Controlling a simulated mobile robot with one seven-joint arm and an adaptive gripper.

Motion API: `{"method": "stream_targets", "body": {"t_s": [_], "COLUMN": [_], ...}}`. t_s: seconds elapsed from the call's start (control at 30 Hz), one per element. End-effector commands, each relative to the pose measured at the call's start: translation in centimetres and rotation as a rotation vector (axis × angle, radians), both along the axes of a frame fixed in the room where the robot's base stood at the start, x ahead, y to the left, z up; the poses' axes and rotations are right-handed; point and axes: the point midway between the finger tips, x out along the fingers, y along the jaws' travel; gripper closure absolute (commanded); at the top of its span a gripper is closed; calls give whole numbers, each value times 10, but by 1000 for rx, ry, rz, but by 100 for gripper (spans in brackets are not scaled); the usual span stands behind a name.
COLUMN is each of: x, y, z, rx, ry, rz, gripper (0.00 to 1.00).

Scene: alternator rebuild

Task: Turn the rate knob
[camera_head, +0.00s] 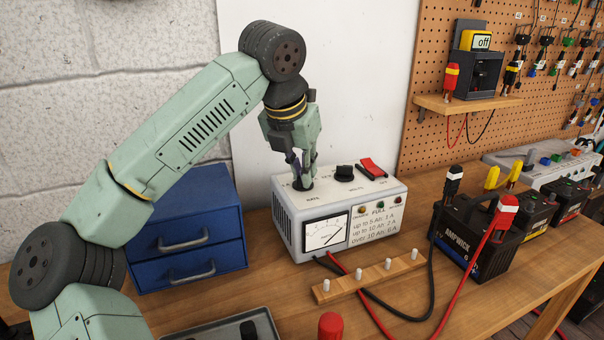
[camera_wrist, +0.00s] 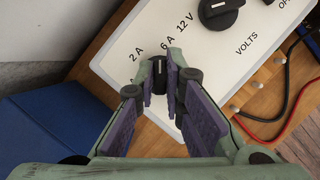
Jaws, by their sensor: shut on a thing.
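The white charger box (camera_head: 300,240) stands on the bench with a meter on its front. The rate knob (camera_wrist: 159,77), black with a pale mark, is on its top panel near the "2 A" and "6 A" labels. My gripper (camera_head: 303,180) points down onto the box's top left, and in the wrist view my gripper (camera_wrist: 161,85) has its purple pads on both sides of the knob, shut on it. The pads partly hide the knob. The volts knob (camera_head: 344,172) is black and to the right; it also shows in the wrist view (camera_wrist: 222,12).
A red switch (camera_head: 373,167) sits right of the volts knob. A blue drawer cabinet (camera_head: 188,235) stands close on the left. A wooden strip with pegs (camera_head: 370,278) and red and black cables lie in front. Black batteries (camera_head: 475,235) stand at the right.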

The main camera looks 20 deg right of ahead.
Motion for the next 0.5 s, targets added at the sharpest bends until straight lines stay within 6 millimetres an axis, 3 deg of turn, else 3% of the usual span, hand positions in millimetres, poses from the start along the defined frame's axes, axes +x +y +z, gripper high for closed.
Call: {"method": "stream_targets", "body": {"t_s": [0.5], "x": [0], "y": [-1], "z": [-2], "rx": [2], "ry": [-6], "rz": [483], "gripper": [100]}}
